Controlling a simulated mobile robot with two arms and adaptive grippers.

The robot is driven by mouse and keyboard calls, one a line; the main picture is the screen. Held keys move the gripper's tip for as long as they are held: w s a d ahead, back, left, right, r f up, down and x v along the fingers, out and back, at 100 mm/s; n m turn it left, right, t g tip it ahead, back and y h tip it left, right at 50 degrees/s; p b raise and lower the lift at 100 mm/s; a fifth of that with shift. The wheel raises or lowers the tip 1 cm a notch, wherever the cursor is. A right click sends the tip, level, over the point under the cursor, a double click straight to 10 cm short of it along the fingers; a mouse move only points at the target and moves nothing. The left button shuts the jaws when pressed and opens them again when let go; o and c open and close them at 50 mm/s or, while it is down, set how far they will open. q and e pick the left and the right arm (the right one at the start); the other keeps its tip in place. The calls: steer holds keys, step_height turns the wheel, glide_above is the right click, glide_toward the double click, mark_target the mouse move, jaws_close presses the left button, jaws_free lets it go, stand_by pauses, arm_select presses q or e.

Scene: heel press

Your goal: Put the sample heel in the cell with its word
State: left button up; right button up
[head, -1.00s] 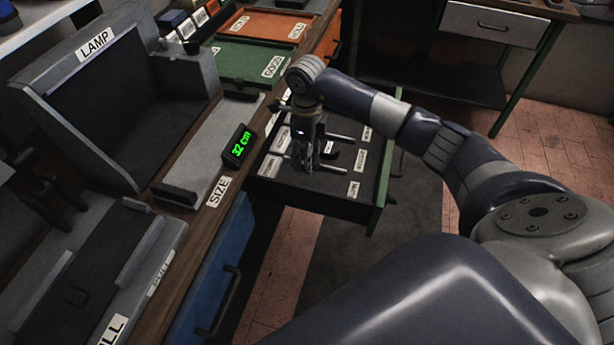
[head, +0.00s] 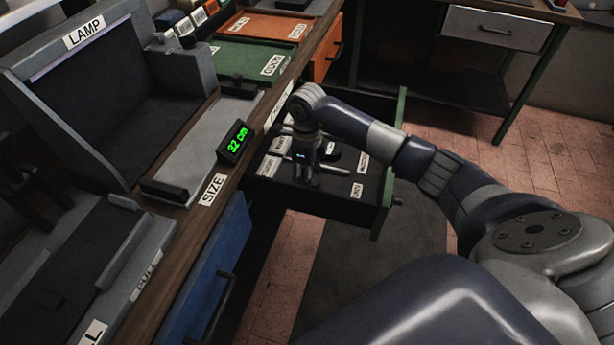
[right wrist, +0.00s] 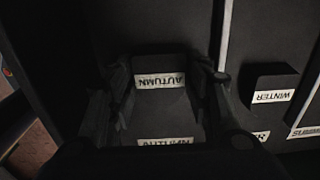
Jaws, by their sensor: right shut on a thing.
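My right gripper (head: 307,172) points down into the open drawer (head: 384,205), which has a green front and cells with white word labels. In the right wrist view my right gripper (right wrist: 160,105) has its fingers on either side of a dark piece (right wrist: 160,102), shut on it. A label reading AUTUMN (right wrist: 160,80) shows upside down between the fingers; I cannot tell whether it is on the piece or the cell. Another label (right wrist: 165,142) is partly hidden below it. A dark block (right wrist: 272,82) with a WINTER label is in a neighbouring cell. My left gripper is not in view.
A thin light divider (right wrist: 226,35) runs right of the fingers. On the bench are the SIZE gauge (head: 190,145) reading 32 cm, the LAMP box (head: 85,105), and green (head: 250,62) and orange (head: 270,25) trays. A blue drawer front (head: 215,260) is nearer.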

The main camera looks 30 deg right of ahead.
steer(key=o, duration=1.1)
steer(key=shift+f, duration=0.15)
step_height(320, 180, up, 12)
steer(key=p, duration=0.8)
steer(key=shift+r, duration=0.2)
